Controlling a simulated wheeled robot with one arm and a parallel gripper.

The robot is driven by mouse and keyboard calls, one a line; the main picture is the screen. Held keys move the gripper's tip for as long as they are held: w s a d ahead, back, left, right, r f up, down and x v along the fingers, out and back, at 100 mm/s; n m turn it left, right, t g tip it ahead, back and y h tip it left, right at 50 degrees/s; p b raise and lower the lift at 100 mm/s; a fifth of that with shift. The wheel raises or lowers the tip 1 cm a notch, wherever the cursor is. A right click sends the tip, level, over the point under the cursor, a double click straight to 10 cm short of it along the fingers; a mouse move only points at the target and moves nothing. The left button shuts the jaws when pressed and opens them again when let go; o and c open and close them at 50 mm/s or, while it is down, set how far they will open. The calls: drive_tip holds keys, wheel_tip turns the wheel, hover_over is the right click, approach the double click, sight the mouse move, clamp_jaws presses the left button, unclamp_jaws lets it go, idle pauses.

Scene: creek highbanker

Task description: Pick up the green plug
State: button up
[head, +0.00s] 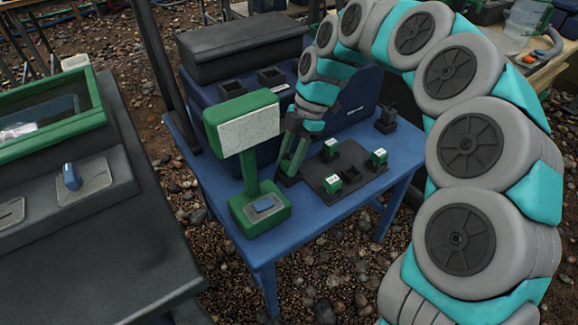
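Several small green blocks with pale marked tops, which may be the plugs, sit on a dark socket plate on the blue table: one at the back (330,149), one at the right (379,158) and one at the front (332,184). My gripper (288,176) points down at the left end of the dark plate (313,169), left of these blocks and apart from them. Its fingers are narrow and seen from the side. I cannot tell whether they are open or hold something; the spot between the fingertips is hidden.
A green stand with a blank white sign (250,129) stands close to the left of my gripper. A dark blue case (345,108) is behind it. A small dark post (386,119) stands on the blue table (320,212) at right. A dark bench (90,235) fills the left.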

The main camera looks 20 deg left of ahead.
clamp_jaws()
drive_tip(key=shift+r, duration=0.1)
